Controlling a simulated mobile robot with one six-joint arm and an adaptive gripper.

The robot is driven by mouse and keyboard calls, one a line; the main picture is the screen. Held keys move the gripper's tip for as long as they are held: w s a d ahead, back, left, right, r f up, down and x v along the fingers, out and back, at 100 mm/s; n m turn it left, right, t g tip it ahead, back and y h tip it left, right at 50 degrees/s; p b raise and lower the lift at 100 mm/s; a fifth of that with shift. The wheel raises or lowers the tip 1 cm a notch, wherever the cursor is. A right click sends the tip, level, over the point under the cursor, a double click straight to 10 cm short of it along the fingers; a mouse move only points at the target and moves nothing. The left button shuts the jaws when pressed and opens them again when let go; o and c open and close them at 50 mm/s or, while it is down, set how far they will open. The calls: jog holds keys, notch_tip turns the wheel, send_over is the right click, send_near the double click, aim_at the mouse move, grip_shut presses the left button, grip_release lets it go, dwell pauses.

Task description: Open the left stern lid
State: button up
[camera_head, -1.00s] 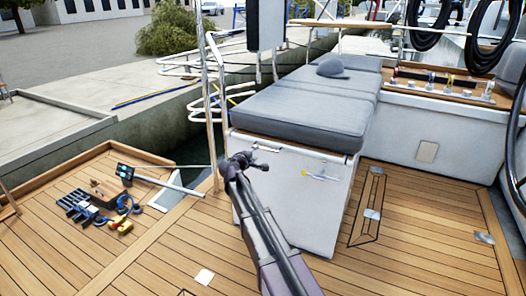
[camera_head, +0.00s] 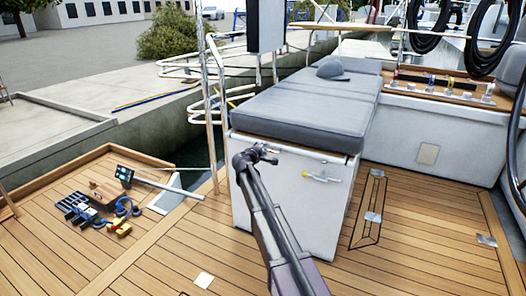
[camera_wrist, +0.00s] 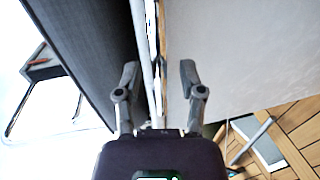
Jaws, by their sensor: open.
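The stern lid is topped by a grey cushion (camera_head: 300,108) on a white locker (camera_head: 310,215). The thin lid edge (camera_head: 325,156) runs along the top front, just under the cushion. My gripper (camera_head: 268,153) is at the left part of this edge. In the wrist view my gripper (camera_wrist: 158,78) is open. The white lid edge (camera_wrist: 143,50) runs between the two fingers, with the dark cushion (camera_wrist: 85,45) on the left and the pale locker wall (camera_wrist: 240,55) on the right. I cannot tell whether the fingers touch the edge. The lid looks shut.
A yellow-handled latch (camera_head: 320,177) sits on the locker front. Metal rails (camera_head: 210,95) stand at the locker's left. Tools (camera_head: 85,212) lie on the deck at left. A steering wheel (camera_head: 515,150) is at far right. The wooden deck (camera_head: 430,245) right of the locker is mostly clear.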

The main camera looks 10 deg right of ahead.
grip_shut()
jog(key=shift+a, duration=0.15)
jog(key=shift+r, duration=0.1)
jog(key=shift+r, duration=0.1)
